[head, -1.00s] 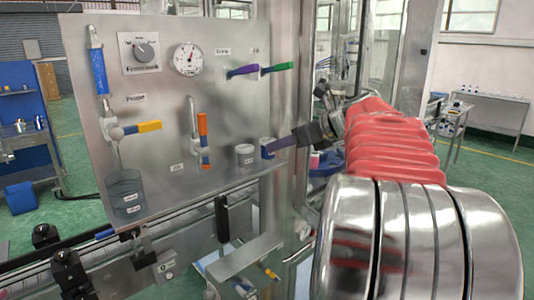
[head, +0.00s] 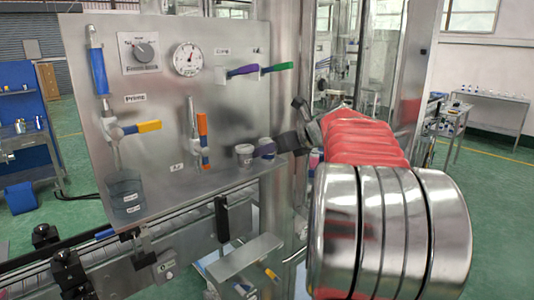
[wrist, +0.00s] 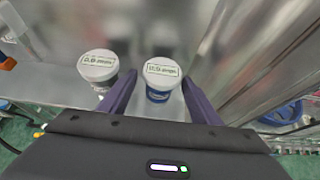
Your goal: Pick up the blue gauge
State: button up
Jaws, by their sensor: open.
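The blue gauge (wrist: 160,92) has a white labelled top and a blue body, and stands upright on the metal ledge in the wrist view. My gripper (wrist: 159,80) is open, its two purple fingers on either side of the blue gauge; I cannot tell whether they touch it. In the head view my gripper (head: 264,149) reaches in from the right, and a finger hides most of the blue gauge (head: 265,141). A second, greyish gauge with a white top (wrist: 98,66) stands just left of the left finger; it also shows in the head view (head: 244,158).
A steel panel (head: 150,90) with a dial, a knob and coloured valve handles rises behind the ledge. A metal post (head: 285,60) is close to my gripper.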

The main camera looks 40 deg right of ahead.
jog(key=shift+w+f, duration=0.25)
jog(key=shift+w, duration=0.3)
jog(key=c, duration=1.2)
